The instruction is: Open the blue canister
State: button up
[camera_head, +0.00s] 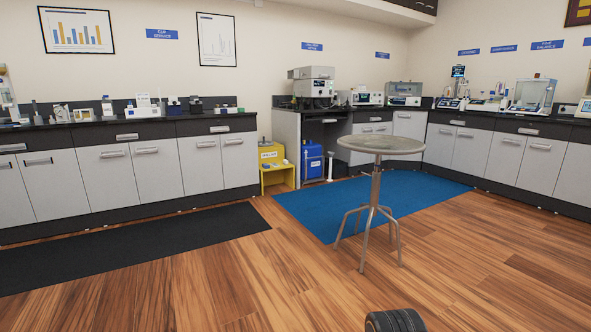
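The canister is far from me, across the room.
The wooden floor (225,270) in front is mostly clear.

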aim_at(312, 153)
jog(key=u, duration=0.1)
jog(key=i, duration=6.55)
jog(key=z, duration=1.9)
jog(key=i, duration=2.4)
jog(key=u, duration=2.5)
